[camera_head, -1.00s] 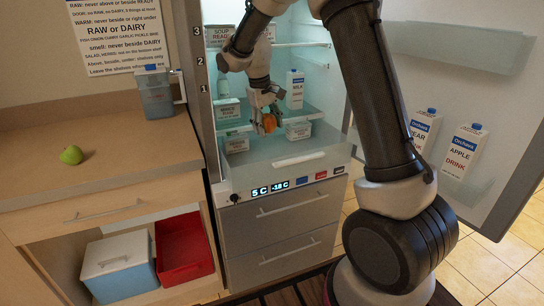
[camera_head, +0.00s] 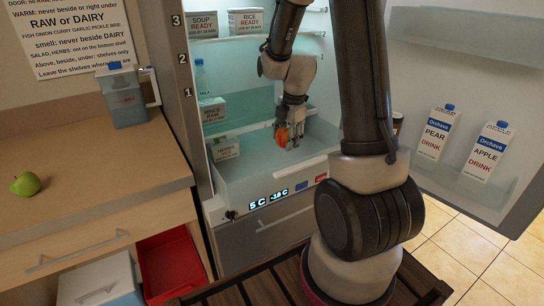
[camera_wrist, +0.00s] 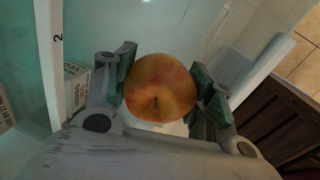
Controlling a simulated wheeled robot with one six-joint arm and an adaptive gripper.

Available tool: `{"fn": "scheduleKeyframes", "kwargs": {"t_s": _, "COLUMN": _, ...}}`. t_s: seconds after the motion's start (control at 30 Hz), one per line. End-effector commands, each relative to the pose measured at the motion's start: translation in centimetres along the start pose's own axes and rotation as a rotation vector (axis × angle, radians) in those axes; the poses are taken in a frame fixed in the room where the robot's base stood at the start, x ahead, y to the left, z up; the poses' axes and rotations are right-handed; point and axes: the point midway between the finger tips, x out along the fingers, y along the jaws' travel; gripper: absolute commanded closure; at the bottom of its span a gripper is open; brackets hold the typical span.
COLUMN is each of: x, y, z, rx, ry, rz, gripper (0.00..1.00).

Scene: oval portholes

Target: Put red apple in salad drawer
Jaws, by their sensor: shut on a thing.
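A red-orange apple (camera_head: 281,136) is in my gripper (camera_head: 290,132), inside the open fridge. The wrist view shows the apple (camera_wrist: 160,88), red and yellow with its stem towards the camera, pinched between both finger pads of my gripper (camera_wrist: 162,92). The clear salad drawer (camera_head: 262,182) is at the bottom of the fridge compartment. The apple is above its interior in the head view; the exact height is hard to tell. A box labelled herbs (camera_head: 226,149) is at the drawer's left side.
A mince raw box (camera_head: 213,111) and a bottle (camera_head: 202,78) are above on the left. Soup (camera_head: 203,25) and rice (camera_head: 245,21) boxes stand higher. The open door (camera_head: 455,70) with drink cartons is at right.

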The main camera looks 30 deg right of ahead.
Motion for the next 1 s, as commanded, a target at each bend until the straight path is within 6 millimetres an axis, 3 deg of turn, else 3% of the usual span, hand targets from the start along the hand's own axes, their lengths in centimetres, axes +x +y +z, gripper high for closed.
{"fn": "scheduleKeyframes", "kwargs": {"t_s": 0.2, "x": 4.1, "y": -0.9, "z": 0.0, "rx": -0.007, "ry": 0.003, "rz": -0.006, "gripper": 0.73}}
{"fn": "scheduleKeyframes", "kwargs": {"t_s": 0.43, "x": 6.1, "y": -1.2, "z": 0.0, "rx": -0.006, "ry": 0.002, "rz": -0.004, "gripper": 0.73}}
{"fn": "scheduleKeyframes", "kwargs": {"t_s": 0.6, "x": 8.8, "y": -1.8, "z": 0.0, "rx": -0.006, "ry": 0.002, "rz": -0.005, "gripper": 0.73}}
{"fn": "scheduleKeyframes", "kwargs": {"t_s": 0.97, "x": 9.4, "y": -1.8, "z": 0.0, "rx": -0.006, "ry": 0.001, "rz": -0.003, "gripper": 0.73}}
{"fn": "scheduleKeyframes", "kwargs": {"t_s": 1.0, "x": 9.4, "y": -1.8, "z": 0.0, "rx": -0.007, "ry": 0.001, "rz": -0.002, "gripper": 0.43}}
